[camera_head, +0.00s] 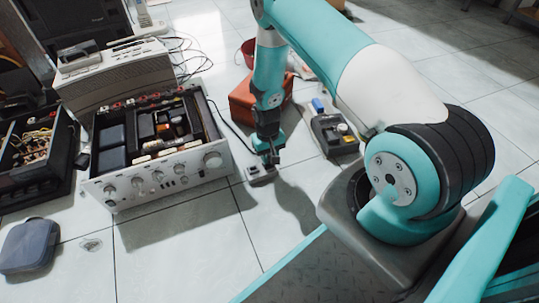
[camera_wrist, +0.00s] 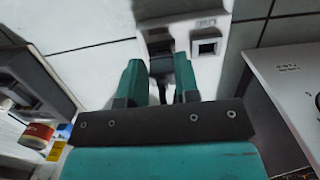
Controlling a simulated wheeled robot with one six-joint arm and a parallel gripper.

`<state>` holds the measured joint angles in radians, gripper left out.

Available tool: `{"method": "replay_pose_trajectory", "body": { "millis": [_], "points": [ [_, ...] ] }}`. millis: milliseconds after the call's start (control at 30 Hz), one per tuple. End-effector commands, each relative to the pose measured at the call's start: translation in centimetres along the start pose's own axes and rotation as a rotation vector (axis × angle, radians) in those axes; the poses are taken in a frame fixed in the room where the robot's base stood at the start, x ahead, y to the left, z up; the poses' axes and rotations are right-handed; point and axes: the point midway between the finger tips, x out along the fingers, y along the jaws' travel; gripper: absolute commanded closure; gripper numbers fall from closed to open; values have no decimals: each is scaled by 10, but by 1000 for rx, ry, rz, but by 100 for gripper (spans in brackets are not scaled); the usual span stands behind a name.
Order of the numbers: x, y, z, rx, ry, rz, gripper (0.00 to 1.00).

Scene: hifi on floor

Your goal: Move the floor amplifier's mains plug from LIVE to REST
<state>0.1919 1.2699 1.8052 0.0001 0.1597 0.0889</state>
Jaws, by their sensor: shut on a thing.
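The floor amplifier (camera_head: 157,182), with its lid off and a silver front panel, stands left of my gripper in the head view. A dark cord (camera_head: 228,123) runs from behind it toward my gripper (camera_head: 269,156). My gripper is low over a small pale socket block (camera_head: 262,176). In the wrist view my gripper (camera_wrist: 159,63) is shut on the dark mains plug (camera_wrist: 160,70), at the left socket of the block (camera_wrist: 180,12). Whether the plug is seated or just clear, I cannot tell. The right socket (camera_wrist: 206,46) looks empty; its label is too small to read.
A red toolbox (camera_head: 247,101) stands behind my arm, and a grey tray (camera_head: 335,138) with a blue item lies to the right. Another open unit (camera_head: 35,165), a beige device (camera_head: 115,77) and a dark pouch (camera_head: 29,246) are at left.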

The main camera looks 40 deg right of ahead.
Motion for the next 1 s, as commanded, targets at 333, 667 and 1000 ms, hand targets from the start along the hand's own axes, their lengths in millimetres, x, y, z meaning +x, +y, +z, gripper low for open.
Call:
{"method": "replay_pose_trajectory", "body": {
  "millis": [333, 667, 1000],
  "points": [
    [5, 0, 0, 0, 0, 0, 100],
    [9, 0, -1, 0, 0, 0, 100],
    [10, 0, -1, 0, 0, 0, 100]
  ]
}}
